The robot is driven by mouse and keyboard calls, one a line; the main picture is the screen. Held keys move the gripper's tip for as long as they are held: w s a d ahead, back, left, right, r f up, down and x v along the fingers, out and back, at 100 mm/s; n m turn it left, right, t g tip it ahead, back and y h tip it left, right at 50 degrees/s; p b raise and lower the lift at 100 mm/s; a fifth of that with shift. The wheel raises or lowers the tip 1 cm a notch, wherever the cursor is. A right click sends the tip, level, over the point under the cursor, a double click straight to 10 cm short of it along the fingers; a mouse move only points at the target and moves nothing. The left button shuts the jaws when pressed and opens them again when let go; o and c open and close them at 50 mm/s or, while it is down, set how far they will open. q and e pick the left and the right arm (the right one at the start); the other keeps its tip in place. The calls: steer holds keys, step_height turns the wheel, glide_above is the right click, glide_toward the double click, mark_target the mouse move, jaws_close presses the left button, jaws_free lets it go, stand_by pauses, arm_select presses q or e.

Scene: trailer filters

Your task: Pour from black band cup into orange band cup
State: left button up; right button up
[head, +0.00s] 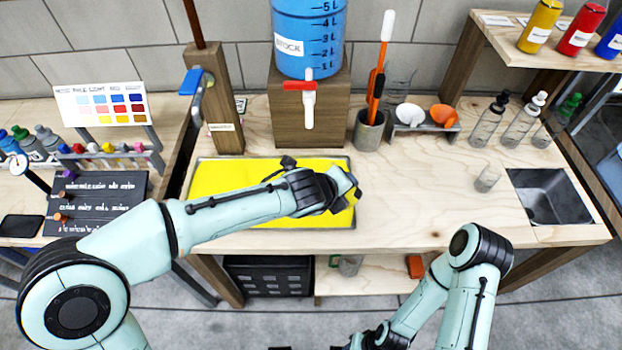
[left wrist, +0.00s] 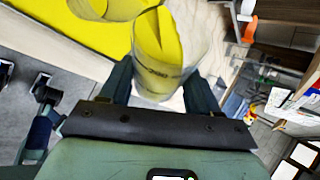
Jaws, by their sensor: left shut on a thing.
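In the left wrist view a clear cup (left wrist: 168,58) with dark print on its wall sits between the fingers of my left gripper (left wrist: 160,92). It looks tilted, and yellow shows in or through it; I cannot tell whether that is liquid or the mat behind. In the head view my left gripper (head: 345,192) is over the yellow mat and hides most of the cup. A second clear rim (left wrist: 105,8) shows beside it in the left wrist view; its band colour is not readable. My right gripper (head: 372,338) is low at the bottom edge, its fingers unclear.
The yellow mat (head: 225,178) lies in a tray on the wooden counter. A small clear cup (head: 488,178) stands near the sink (head: 548,195). A blue stock tank (head: 308,40) with a tap is behind. The counter right of the mat is mostly clear.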

arm_select(q)
steer(key=shift+a+f+n+g+h+p, duration=0.15)
steer(key=shift+n+g+h+p, duration=0.35)
steer(key=shift+p, duration=0.7)
arm_select(e)
steer(key=shift+w+r, duration=0.3)
steer(key=shift+r, duration=0.4)
steer(key=shift+w+r, duration=0.3)
steer(key=shift+r, duration=0.4)
